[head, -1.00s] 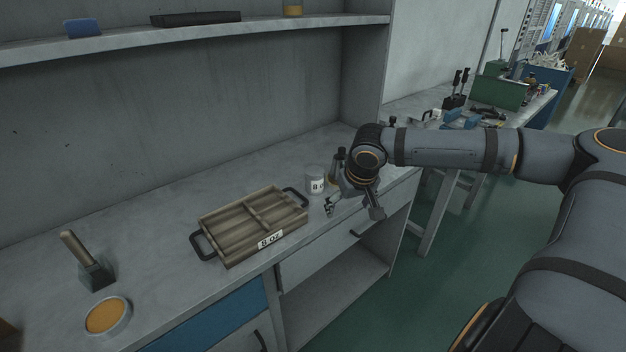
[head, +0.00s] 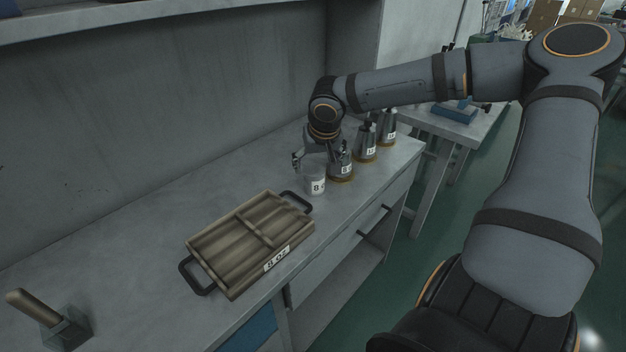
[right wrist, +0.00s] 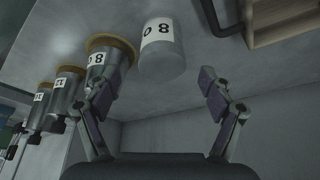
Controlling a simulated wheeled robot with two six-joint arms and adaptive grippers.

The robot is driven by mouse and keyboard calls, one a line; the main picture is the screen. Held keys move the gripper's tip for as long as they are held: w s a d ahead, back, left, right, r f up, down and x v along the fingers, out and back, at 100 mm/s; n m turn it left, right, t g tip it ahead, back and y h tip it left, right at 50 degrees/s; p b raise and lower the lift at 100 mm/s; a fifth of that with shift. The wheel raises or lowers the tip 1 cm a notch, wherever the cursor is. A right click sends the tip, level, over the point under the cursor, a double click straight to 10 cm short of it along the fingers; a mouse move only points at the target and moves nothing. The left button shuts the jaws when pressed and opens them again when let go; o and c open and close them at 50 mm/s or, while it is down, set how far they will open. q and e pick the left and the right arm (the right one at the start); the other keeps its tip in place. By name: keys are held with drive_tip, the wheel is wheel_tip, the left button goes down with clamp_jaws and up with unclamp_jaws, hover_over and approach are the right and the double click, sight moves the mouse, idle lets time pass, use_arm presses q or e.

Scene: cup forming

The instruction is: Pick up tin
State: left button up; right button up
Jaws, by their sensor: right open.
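The tin (head: 316,183) is a small pale grey cylinder with a white label marked 8, standing on the bench to the right of the wooden tray. My right gripper (head: 318,159) is open just above and behind it in the head view, its fingers spread. In the right wrist view the tin (right wrist: 160,60) shows ahead of the open gripper (right wrist: 157,82), roughly between the fingertips and nearer the left one. Nothing is held. My left gripper is not in view.
Several metal forms with brass-coloured bases (head: 341,170) stand in a row right of the tin, the nearest close beside it. The wooden tray (head: 222,265) with black handles lies left of the tin. A wood-handled tool (head: 38,308) stands at lower left. A shelf runs above.

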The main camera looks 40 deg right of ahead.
sight(315, 171)
drive_tip(key=shift+w+f, duration=0.2)
drive_tip(key=shift+f, duration=0.15)
drive_tip(key=b+x, duration=0.1)
drive_tip(key=x, duration=0.3)
drive_tip(key=shift+f, duration=0.45)
drive_tip(key=shift+w+f, duration=0.1)
drive_tip(key=shift+f, duration=0.1)
drive_tip(key=shift+r, duration=0.1)
drive_tip(key=shift+c, duration=1.1)
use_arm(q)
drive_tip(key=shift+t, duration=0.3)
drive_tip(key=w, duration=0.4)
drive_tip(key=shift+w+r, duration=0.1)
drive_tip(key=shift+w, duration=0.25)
use_arm(e)
drive_tip(key=c, duration=1.1)
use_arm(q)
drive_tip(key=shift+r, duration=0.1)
use_arm(e)
drive_tip(key=shift+r, duration=0.15)
